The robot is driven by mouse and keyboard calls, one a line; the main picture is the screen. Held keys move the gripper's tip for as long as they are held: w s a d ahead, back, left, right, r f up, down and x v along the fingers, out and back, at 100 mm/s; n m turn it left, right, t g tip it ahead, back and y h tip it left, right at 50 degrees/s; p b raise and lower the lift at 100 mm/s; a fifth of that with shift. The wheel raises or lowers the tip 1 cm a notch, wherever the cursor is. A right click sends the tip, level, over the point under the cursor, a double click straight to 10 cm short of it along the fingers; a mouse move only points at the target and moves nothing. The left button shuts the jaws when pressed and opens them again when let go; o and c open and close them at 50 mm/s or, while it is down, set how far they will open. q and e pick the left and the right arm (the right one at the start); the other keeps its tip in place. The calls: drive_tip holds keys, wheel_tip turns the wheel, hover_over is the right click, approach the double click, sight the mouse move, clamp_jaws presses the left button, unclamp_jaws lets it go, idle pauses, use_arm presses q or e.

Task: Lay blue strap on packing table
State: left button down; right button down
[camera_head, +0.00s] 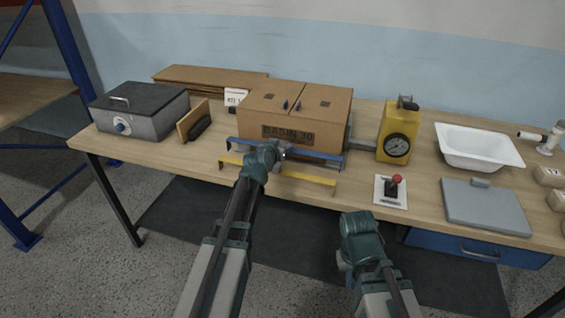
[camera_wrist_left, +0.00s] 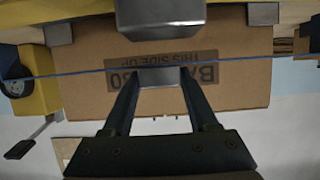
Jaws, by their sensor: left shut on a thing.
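The blue strap (camera_head: 314,154) is a long, thin, stiff-looking bar, level across the front of the cardboard box. My left gripper (camera_head: 278,152) is at its middle, in front of the box. In the left wrist view, the blue strap (camera_wrist_left: 80,73) is a thin line across the picture, and my left gripper (camera_wrist_left: 160,78) is shut on a grey block on that line. The strap seems raised above the table; its exact height is hard to tell. The packing table (camera_head: 430,190) is wooden. My right gripper (camera_head: 358,222) is before the table's front edge; its fingertips are hidden.
A cardboard box (camera_head: 325,110) marked BASIN 30 stands behind the strap. A yellow strap (camera_head: 300,177) lies near the front edge.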

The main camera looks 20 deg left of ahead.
use_arm(q)
drive_tip(key=shift+f, duration=0.15)
wheel_tip(320, 180, down, 4)
drive_tip(key=b, duration=0.3)
drive_tip(key=shift+b, duration=0.4)
drive_tip(key=c, duration=0.6)
unclamp_jaws()
drive_tip(key=o, duration=0.4)
